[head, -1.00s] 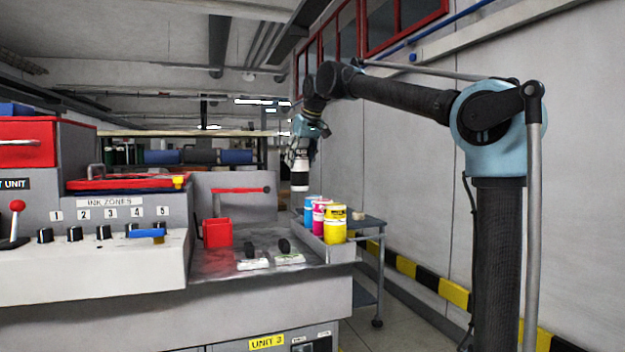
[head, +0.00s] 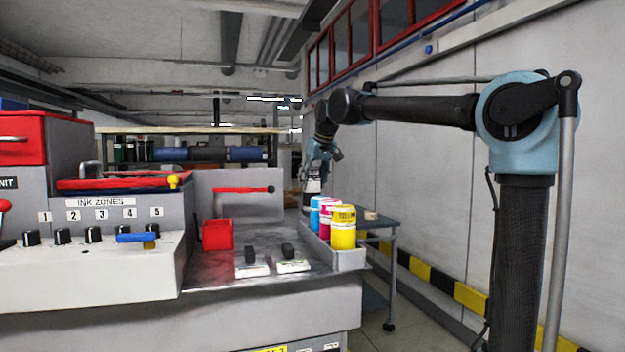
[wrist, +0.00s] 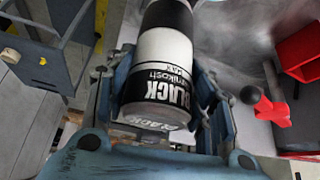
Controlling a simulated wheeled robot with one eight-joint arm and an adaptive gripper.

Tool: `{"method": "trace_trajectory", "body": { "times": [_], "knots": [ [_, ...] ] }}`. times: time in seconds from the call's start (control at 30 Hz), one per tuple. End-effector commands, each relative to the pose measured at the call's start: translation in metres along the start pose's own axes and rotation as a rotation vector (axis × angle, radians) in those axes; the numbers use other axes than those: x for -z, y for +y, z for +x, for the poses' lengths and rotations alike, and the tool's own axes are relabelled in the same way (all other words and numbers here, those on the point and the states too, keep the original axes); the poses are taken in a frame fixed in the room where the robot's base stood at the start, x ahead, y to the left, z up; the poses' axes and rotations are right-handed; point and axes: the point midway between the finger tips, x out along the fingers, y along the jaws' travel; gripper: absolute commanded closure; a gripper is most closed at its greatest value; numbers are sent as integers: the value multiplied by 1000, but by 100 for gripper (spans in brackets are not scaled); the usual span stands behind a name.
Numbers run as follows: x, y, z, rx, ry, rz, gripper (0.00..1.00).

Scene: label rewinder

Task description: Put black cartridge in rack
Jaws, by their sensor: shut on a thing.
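The black cartridge (wrist: 163,60) is a cylinder with black and white bands and the word BLACK on its side. In the wrist view my gripper (wrist: 165,95) is shut on it, with a finger on either side. In the head view my gripper (head: 318,165) is low behind the rack, and the cartridge's lower end is hidden behind the coloured cartridges. The rack (head: 349,259) is a light grey tray at the machine's right edge. It holds a blue cartridge (head: 314,213), a magenta cartridge (head: 326,220) and a yellow cartridge (head: 343,230) in a row.
A grey trolley (head: 378,222) stands right of the rack. A red bin (head: 217,234) and a red lever (head: 243,189) are on the machine to the left. Two black-handled tools (head: 251,256) lie on the metal top. A wall is close on the right.

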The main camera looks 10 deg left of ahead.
Motion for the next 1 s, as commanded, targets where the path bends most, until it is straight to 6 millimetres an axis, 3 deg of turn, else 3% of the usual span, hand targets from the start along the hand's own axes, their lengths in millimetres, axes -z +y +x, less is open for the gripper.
{"method": "trace_trajectory", "body": {
  "times": [1.0],
  "knots": [
    [-38, 2, 65, -2, 0, 2, 85]
  ]
}}
